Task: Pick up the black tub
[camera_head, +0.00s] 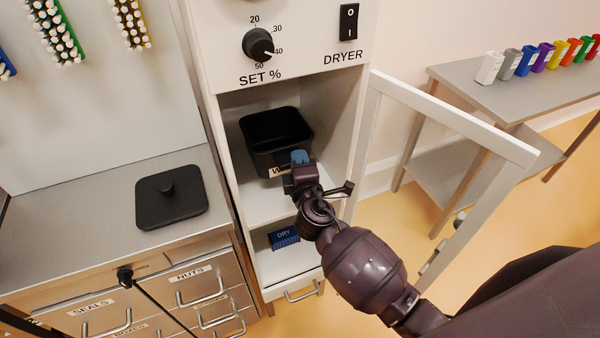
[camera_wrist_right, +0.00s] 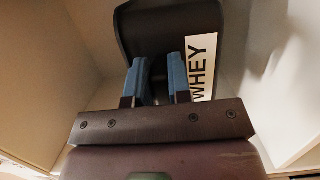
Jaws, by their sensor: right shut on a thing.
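The black tub (camera_head: 276,134) is an open, empty-looking container inside the open cabinet bay below the dryer panel. Its front carries a white label, which reads WHEY in the right wrist view, where the tub (camera_wrist_right: 150,35) fills the top middle. My right gripper (camera_head: 300,158) reaches in from the lower right and is shut on the tub's front side. Its blue fingertips (camera_wrist_right: 158,80) stand beside the label. The gripper hides part of the tub's front and base, so I cannot tell whether it rests on the shelf. My left gripper is not in view.
A black square lid (camera_head: 171,197) with a knob lies on the left counter. The white-framed cabinet door (camera_head: 455,115) stands open to the right, close to my arm. A blue DRY packet (camera_head: 284,237) is on the lower shelf. Several coloured containers (camera_head: 545,58) stand on the right table.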

